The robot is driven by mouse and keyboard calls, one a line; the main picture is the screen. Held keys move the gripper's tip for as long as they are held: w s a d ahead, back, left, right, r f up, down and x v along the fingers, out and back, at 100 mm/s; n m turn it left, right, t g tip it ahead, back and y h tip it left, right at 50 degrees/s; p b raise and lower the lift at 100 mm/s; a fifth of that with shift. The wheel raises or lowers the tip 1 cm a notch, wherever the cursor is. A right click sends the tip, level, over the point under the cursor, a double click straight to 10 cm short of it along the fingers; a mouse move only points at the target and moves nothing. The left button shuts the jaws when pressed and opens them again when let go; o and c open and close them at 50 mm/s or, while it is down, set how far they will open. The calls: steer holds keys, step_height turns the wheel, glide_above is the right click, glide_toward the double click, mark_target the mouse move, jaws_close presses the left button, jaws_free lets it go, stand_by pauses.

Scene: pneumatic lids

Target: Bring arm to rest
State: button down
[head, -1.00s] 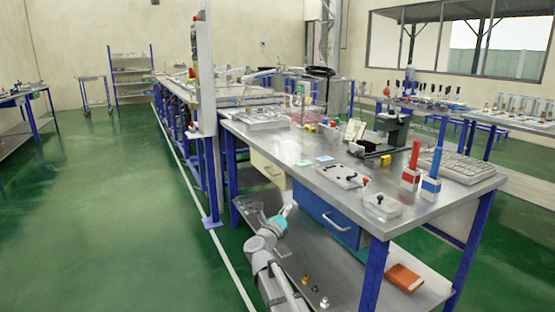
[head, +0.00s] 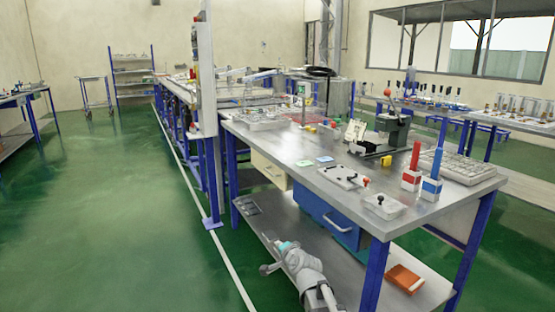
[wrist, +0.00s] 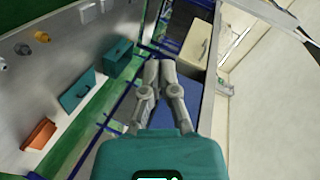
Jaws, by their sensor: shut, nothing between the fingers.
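My gripper (wrist: 161,66) shows in the wrist view with its two grey fingers together at the tips and nothing between them. Its teal body fills the bottom middle of that view. In the head view my grey arm is low in front of the workbench (head: 290,172), beside its lower shelf. A small teal part near the arm's end shows there, but the fingers cannot be made out. The gripper appears clear of the bench.
The bench has a blue drawer (head: 325,220) and a beige drawer (head: 268,170). Green floor (head: 100,220) to the left is free.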

steer(key=s+d+f+n+g+h, duration=0.25)
steer(key=s+d+f+g, duration=0.2)
steer(key=s, duration=0.35)
steer(key=s+d+f+n+g+h, duration=0.1)
steer(key=s+d+f+n+g, duration=0.3)
steer(key=s+d, duration=0.3)
steer(key=s+d+f+n+g+h, duration=0.25)
steer(key=s+d+f+g, duration=0.2)
steer(key=s, duration=0.45)
step_height(320, 180, up, 29)
steer(key=p, duration=2.9)
steer(key=shift+d+r+n, duration=0.15)
steer(key=shift+n, duration=0.15)
